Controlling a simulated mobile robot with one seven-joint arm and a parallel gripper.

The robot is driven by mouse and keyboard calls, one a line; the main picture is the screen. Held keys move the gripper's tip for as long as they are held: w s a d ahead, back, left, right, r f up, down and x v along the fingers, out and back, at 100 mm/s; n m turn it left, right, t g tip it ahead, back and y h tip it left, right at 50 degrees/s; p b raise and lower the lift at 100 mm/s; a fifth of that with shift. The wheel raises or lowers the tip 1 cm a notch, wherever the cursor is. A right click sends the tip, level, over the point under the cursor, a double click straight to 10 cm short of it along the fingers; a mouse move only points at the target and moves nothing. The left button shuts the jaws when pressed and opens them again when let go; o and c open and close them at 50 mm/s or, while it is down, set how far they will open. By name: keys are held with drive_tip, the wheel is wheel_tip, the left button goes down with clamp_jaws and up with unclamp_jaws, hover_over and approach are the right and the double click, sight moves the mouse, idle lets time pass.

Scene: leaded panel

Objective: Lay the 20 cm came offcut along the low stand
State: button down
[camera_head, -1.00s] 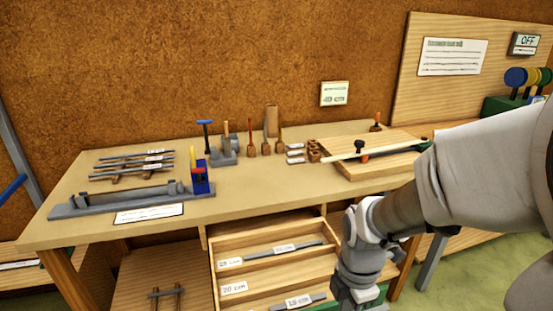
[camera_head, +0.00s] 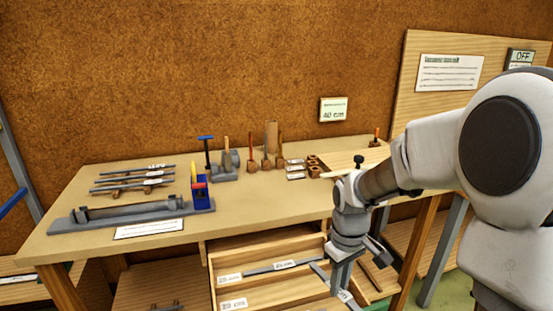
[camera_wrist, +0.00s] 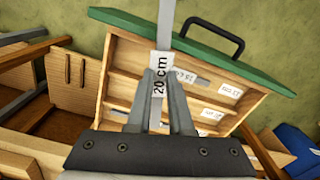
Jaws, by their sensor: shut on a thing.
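My gripper (camera_head: 344,289) is shut on a thin grey came strip (camera_head: 322,273) at the right of the opened drawer. In the wrist view, the strip (camera_wrist: 167,35) carries a white "20 cm" label and runs away between my fingertips (camera_wrist: 160,80), above the drawer. Two low supports show, and I cannot tell which is the low stand. One rack (camera_head: 128,188), on the bench at left, has brown blocks with several grey strips across them. The other (camera_head: 165,307), on the shelf below, is nearly cut off by the bottom edge.
The opened drawer (camera_head: 209,280) has labelled compartments; a grey strip (camera_head: 270,268) lies in its rear one. Its green front (camera_wrist: 190,45) and black handle show in the wrist view. Tools (camera_head: 252,155) stand along the bench back. A long grey fixture (camera_head: 120,214) lies at front left.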

drive_tip(key=r+m+p, duration=0.1)
drive_tip(key=m+p, duration=0.1)
drive_tip(key=p, duration=0.2)
drive_tip(key=w+m+p, duration=0.1)
drive_tip(key=m+p, duration=0.1)
drive_tip(key=p, duration=0.2)
drive_tip(key=w+r+m+p, duration=0.1)
drive_tip(key=m+p, duration=0.1)
drive_tip(key=p, duration=0.2)
drive_tip(key=shift+d+r, duration=0.2)
drive_tip(key=shift+r, duration=0.15)
